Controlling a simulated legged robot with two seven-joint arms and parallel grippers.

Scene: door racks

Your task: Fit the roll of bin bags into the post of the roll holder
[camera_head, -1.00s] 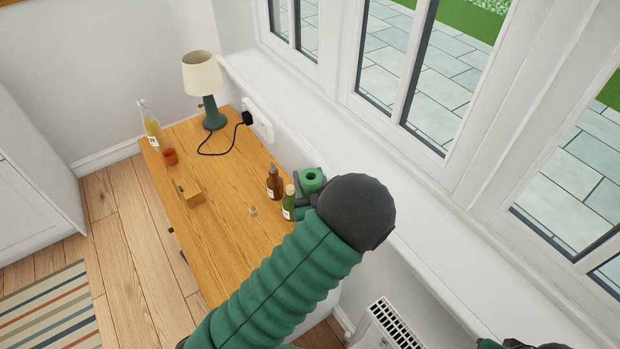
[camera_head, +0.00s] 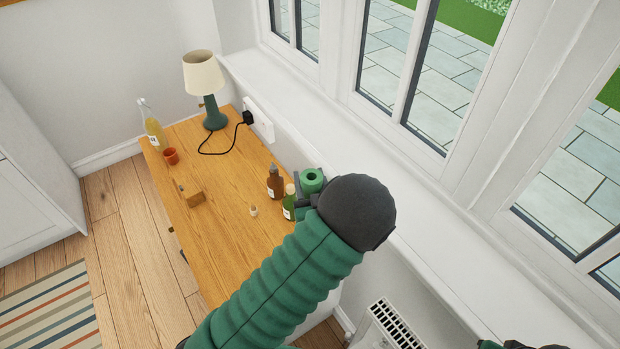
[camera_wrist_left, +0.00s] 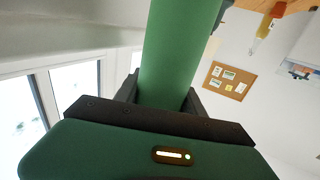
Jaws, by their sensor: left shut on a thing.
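The green roll of bin bags (camera_head: 312,180) shows at the wall side of the wooden table, its open end with a dark hole facing up. My left gripper (camera_head: 308,194) is shut on it, and my own wrist partly hides the jaws. In the left wrist view the roll (camera_wrist_left: 178,50) stands between the two dark fingers of the left gripper (camera_wrist_left: 165,92). I cannot make out the roll holder or its post for certain.
Brown (camera_head: 275,182) and green (camera_head: 289,202) bottles stand close beside the gripper. A small pale piece (camera_head: 253,211), wooden block (camera_head: 194,198), red cup (camera_head: 170,156), yellow bottle (camera_head: 152,125) and lamp (camera_head: 208,90) are on the table (camera_head: 225,230). Its middle is mostly clear.

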